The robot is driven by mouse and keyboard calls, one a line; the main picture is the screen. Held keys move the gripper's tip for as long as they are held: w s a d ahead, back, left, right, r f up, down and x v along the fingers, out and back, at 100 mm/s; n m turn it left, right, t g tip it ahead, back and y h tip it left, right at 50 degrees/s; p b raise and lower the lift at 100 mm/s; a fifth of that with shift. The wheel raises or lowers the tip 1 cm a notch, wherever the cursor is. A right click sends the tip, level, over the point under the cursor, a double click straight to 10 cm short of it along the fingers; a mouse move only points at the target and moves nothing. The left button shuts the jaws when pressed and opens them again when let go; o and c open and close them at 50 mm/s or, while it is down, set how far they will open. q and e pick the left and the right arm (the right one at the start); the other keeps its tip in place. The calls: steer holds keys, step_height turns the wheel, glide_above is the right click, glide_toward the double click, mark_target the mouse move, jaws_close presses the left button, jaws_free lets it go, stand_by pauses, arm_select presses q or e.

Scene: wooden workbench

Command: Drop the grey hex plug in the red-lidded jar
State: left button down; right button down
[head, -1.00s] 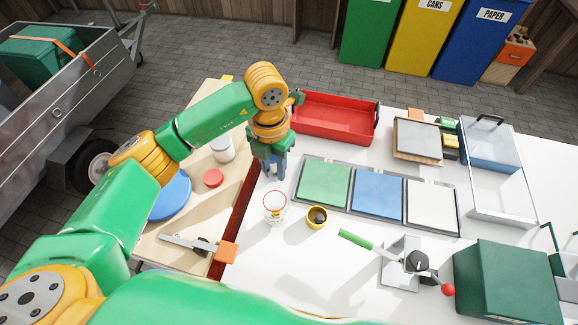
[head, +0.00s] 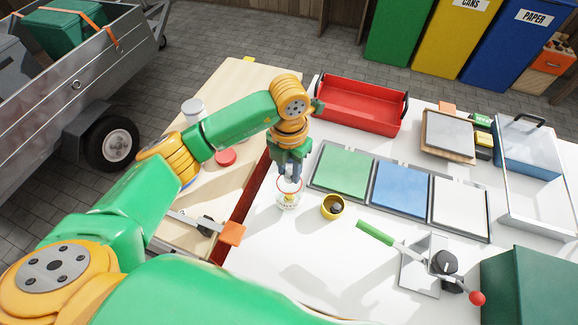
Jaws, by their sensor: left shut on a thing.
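A clear glass jar (head: 287,200) with a red ring at its mouth stands open on the white bench top. A round red lid (head: 225,157) lies apart from it on the wooden board. My left gripper (head: 291,176) points down right at the jar's mouth, its fingertips overlapping the rim in the head view. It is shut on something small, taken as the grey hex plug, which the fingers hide. I cannot tell whether the tips are inside the mouth or just above it. My right gripper is not in view.
A small yellow cup (head: 332,207) with dark contents stands close right of the jar. Green, blue and white squares (head: 402,190) lie beyond it. A red tray (head: 360,104) is behind the gripper. A green-handled lever device (head: 430,262) stands front right. White bench is clear in front of the jar.

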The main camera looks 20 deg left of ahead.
mark_target(289, 172)
arm_select(q)
steer(key=shift+c, duration=2.4)
jaws_free()
step_height(289, 172, up, 8)
steer(key=p, duration=0.5)
steer(key=shift+f, duration=0.45)
